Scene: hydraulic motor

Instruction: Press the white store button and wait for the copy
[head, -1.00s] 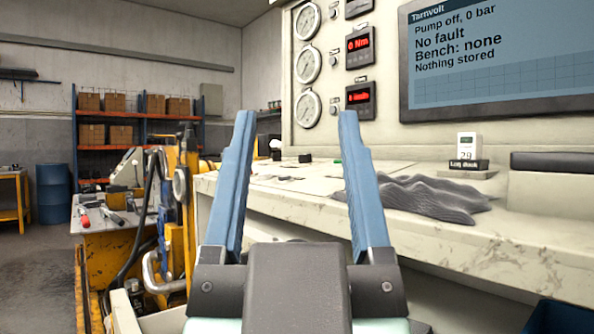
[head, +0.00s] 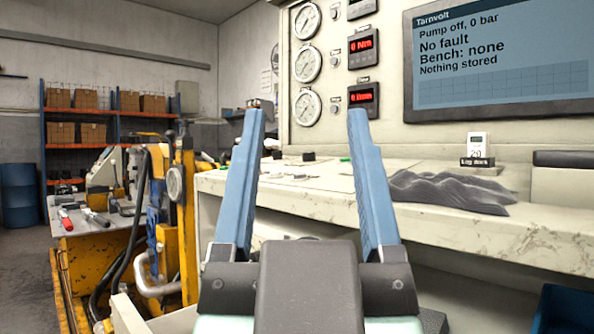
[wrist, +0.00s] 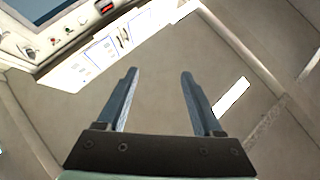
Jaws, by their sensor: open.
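My gripper (head: 306,110) is open and empty, its two blue fingers pointing forward in front of the test console. It also shows open in the wrist view (wrist: 158,72), with nothing between the fingers. The console desk (head: 520,238) runs across to the right. Small controls (head: 308,156) stand along its back, partly behind the fingers. I cannot pick out the white store button for certain. The wall screen (head: 500,60) reads "Pump off, 0 bar", "No fault", "Bench: none" and "Nothing stored".
A crumpled grey cloth (head: 445,192) lies on the desk, with a small white device (head: 479,147) behind it. Gauges (head: 307,63) and red displays (head: 363,48) line the panel. A yellow machine (head: 185,230) stands close on the left. Open floor (head: 25,265) lies farther left.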

